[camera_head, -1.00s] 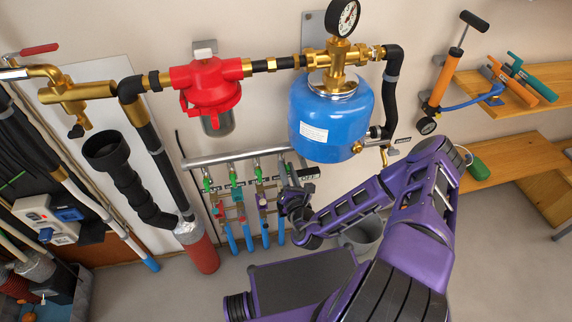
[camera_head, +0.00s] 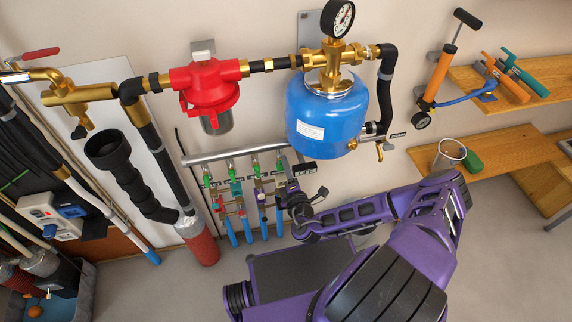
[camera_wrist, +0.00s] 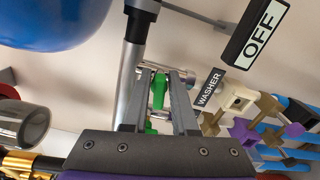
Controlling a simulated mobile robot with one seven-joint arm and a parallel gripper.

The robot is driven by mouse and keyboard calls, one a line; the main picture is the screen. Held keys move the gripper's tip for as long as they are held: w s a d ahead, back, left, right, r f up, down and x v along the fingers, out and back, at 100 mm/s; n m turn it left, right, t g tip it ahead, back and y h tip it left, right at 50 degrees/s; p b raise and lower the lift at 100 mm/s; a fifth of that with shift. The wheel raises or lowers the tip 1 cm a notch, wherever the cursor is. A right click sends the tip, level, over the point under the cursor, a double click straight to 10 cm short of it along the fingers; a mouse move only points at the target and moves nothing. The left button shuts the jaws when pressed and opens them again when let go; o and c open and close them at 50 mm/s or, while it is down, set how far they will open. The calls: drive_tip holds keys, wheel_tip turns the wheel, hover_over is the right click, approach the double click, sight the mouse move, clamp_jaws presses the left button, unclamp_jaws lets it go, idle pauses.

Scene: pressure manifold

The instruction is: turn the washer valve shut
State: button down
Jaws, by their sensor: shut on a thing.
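The washer valve's green handle (camera_wrist: 158,92) stands between my gripper's (camera_wrist: 162,80) two fingers in the wrist view, beside a label reading WASHER (camera_wrist: 209,87). The fingers are shut on the handle. In the head view my gripper (camera_head: 297,192) is at the right end of the grey manifold pipe (camera_head: 225,155), which carries a row of green-handled valves. There the gripped handle is hard to make out. A black block with an OFF sign (camera_wrist: 260,42) is right of the fingers in the wrist view.
A blue tank (camera_head: 327,115) hangs above my gripper. Blue-ended hoses (camera_head: 247,228) hang below the valves, close to my gripper. A red filter (camera_head: 208,87) is on the upper pipe. Wooden shelves (camera_head: 510,150) are at right, with a clear jar (camera_head: 449,153).

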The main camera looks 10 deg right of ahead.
drive_tip(key=shift+f+m, duration=0.1)
drive_tip(key=shift+m, duration=1)
drive_tip(key=c, duration=0.9)
unclamp_jaws()
drive_tip(key=shift+o, duration=0.2)
drive_tip(key=shift+s, duration=0.1)
drive_tip(key=s, duration=1.7)
drive_tip(key=shift+s, duration=0.15)
